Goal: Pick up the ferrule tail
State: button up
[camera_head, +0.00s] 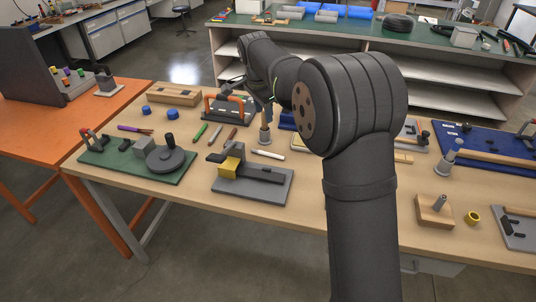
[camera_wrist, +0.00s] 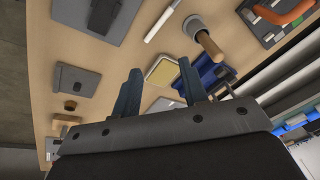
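I cannot tell which is the ferrule tail. The white piece also shows in the wrist view (camera_wrist: 162,21), ahead of the fingers. My gripper (camera_wrist: 160,67) is open and empty, its two blue-grey fingers apart above the table. In the head view my gripper is largely hidden by my arm.
An upright wooden peg in a grey base (camera_head: 264,130) stands near the white piece. A grey plate with a yellow block (camera_head: 268,188) lies in front. A green board with a black disc (camera_head: 125,166) lies left. An orange-handled fixture (camera_head: 230,105) stands behind.

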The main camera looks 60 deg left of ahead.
jog(key=w+a+f+m+g+h, duration=0.15)
jog(key=w+m, duration=0.25)
jog(key=m, duration=0.7)
send_over(272, 154)
jog(key=shift+g, duration=0.35)
jog(key=f, duration=1.3)
jog(key=shift+w+a+f, duration=0.1)
jog(key=shift+w+f, duration=0.05)
jog(key=shift+w, duration=0.15)
jog(key=f, duration=0.5)
jog(key=shift+s, duration=0.2)
grip_shut()
